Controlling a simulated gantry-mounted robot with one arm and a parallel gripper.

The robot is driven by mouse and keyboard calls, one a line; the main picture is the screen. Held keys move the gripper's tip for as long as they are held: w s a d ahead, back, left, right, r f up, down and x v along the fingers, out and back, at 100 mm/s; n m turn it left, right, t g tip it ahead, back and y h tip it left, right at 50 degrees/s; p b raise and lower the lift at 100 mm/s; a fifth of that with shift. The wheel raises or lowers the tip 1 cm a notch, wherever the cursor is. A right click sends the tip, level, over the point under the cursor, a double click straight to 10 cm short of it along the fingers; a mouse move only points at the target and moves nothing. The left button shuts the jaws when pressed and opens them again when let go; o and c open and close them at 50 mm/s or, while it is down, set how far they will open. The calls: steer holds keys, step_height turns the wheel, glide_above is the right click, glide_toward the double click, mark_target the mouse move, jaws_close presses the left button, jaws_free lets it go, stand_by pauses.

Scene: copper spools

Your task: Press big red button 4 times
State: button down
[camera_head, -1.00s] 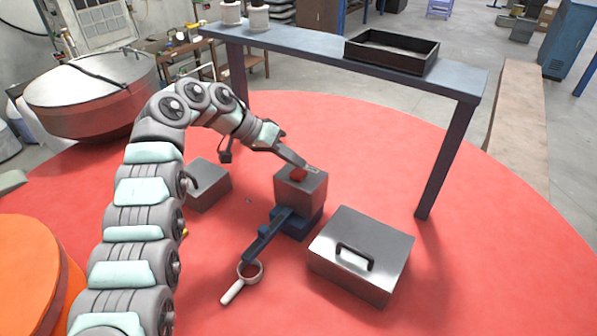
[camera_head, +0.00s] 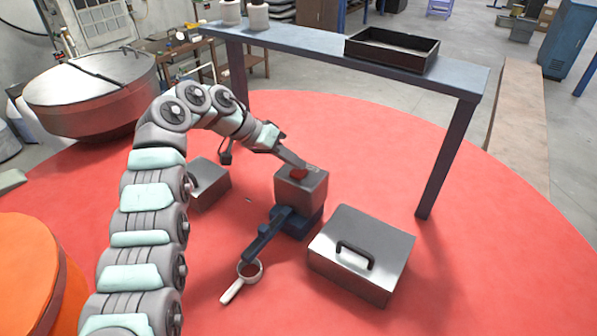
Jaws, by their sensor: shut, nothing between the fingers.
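The big red button (camera_head: 299,174) sits on top of a grey metal box (camera_head: 301,195), which stands on a blue base near the middle of the red floor. My gripper (camera_head: 310,168) is shut and empty, its fingertips right at the top of the button. The fingers partly cover the button, and I cannot tell for sure whether they touch it or how far it is pushed in.
A silver lidded case (camera_head: 361,252) with a black handle stands to the right front. A magnifier-like tool (camera_head: 243,280) lies in front. A grey box (camera_head: 210,184) stands left of the button. A raised bench (camera_head: 345,69) with a black tray (camera_head: 392,50) stands behind.

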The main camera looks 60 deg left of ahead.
mark_target(294, 171)
steer(key=shift+f, duration=0.55)
stand_by(0.9)
steer(key=shift+r, duration=1)
steer(key=shift+r+p, duration=0.9)
steer(key=shift+r, duration=1.7)
